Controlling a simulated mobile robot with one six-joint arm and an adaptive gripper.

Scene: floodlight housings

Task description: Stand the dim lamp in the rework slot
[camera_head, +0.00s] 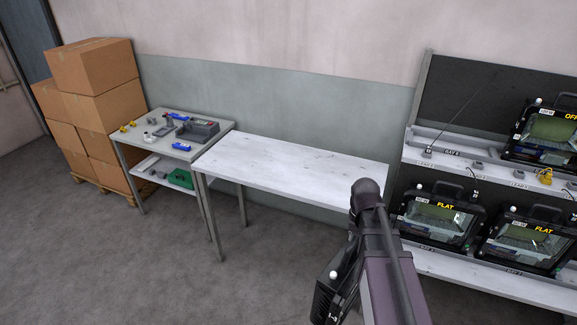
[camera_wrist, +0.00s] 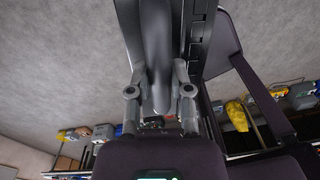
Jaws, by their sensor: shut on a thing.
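A black lamp housing (camera_head: 333,292) with a white knob hangs beside my arm at the bottom of the head view, partly hidden by it. The head view does not show my fingers. I cannot make out which place is the rework slot.
A rack at right holds a lamp marked OFF (camera_head: 550,130) above two marked FLAT (camera_head: 443,215) (camera_head: 528,240). A bare white table (camera_head: 290,162) stands mid-view. A tool bench (camera_head: 215,127) and stacked cartons (camera_head: 95,70) stand left.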

